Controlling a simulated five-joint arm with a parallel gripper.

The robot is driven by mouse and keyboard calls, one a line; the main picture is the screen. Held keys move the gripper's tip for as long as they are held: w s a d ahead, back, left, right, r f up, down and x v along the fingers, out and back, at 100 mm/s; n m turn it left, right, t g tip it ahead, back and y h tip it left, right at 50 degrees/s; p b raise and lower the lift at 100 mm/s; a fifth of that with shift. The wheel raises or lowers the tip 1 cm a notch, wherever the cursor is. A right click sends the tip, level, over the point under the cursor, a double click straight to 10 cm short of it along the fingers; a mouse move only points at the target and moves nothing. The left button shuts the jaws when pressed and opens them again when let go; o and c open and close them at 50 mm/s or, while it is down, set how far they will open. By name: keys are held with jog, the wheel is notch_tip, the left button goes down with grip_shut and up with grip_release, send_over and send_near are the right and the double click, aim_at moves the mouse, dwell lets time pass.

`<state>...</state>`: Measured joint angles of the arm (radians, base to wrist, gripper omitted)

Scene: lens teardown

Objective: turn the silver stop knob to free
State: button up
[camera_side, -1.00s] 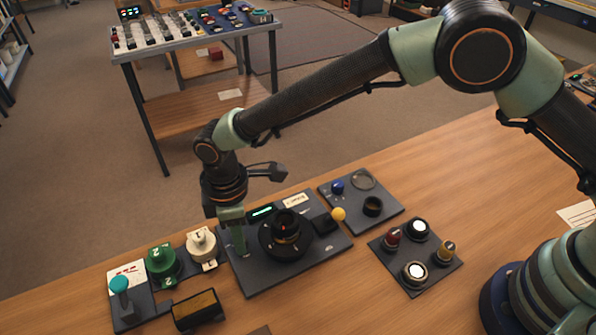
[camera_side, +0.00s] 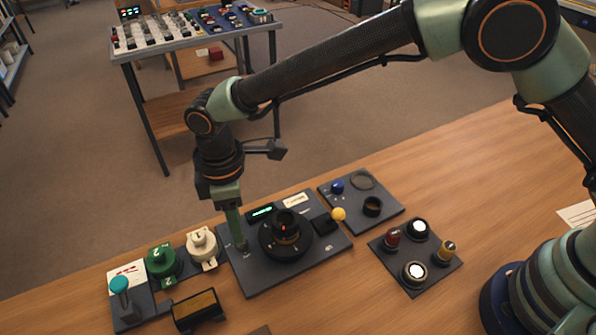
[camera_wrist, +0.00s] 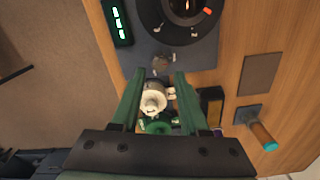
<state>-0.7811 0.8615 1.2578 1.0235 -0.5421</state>
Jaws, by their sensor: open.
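The silver stop knob (camera_wrist: 160,64) is a small grey knob on the dark plate (camera_wrist: 192,58), just outside the round black dial (camera_wrist: 187,12) in the wrist view. My gripper (camera_wrist: 160,75) is open, its two green fingers spread to either side with the knob showing near the gap between their tips. I see nothing held. In the side view my gripper (camera_side: 238,246) points down over the plate's left part, left of the dial (camera_side: 284,235). The fingers largely hide the knob there, and I cannot tell whether they touch it.
A cream knob (camera_side: 202,243) and a green knob (camera_side: 162,260) stand close on the left. A teal-topped lever (camera_side: 120,285) is further left. A yellow ball handle (camera_side: 338,214) and a plate with several knobs (camera_side: 430,279) lie right.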

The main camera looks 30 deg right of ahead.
notch_tip(320, 180, up, 8)
jog(key=shift+f, duration=0.15)
dwell(0.3)
jog(key=w+d+r+m+t+y, duration=0.1)
jog(key=d+r+m, duration=0.4)
jog(key=d, duration=0.5)
jog(key=w+d+r+m+t, duration=0.1)
jog(key=d+r+m, duration=0.1)
jog(key=d+r, duration=0.55)
jog(key=s+d+m+t, duration=0.1)
jog(key=s+d+m, duration=0.1)
jog(key=d, duration=0.4)
jog(key=s+d+f+m+t, duration=0.1)
jog(key=s+d+m, duration=0.2)
jog(key=s+d, duration=0.2)
jog(key=s+d+m+t+h, duration=0.1)
jog(key=s+d+m, duration=0.2)
jog(key=d, duration=0.5)
jog(key=shift+s+f+t, duration=0.25)
jog(key=shift+t, duration=0.05)
